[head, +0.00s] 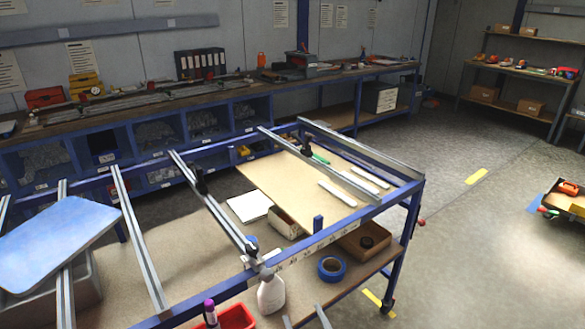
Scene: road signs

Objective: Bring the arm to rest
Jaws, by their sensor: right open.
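My right gripper (304,316) shows only as two pale grey finger tips at the bottom edge, spread apart with nothing seen between them. The rest of that arm is out of the frame. The finger tips are just in front of the frame table (225,285), below a white spray bottle (271,294) and right of a red bin (236,317). My left gripper is not seen. A blue sign panel (50,243) lies tilted across the rails at the left.
A tan board (275,185) with white strips lies on the table under clamped rails. Blue tape (331,268) and a cardboard box (363,241) sit on the lower shelf. A trolley (568,197) stands at the right; floor between is clear.

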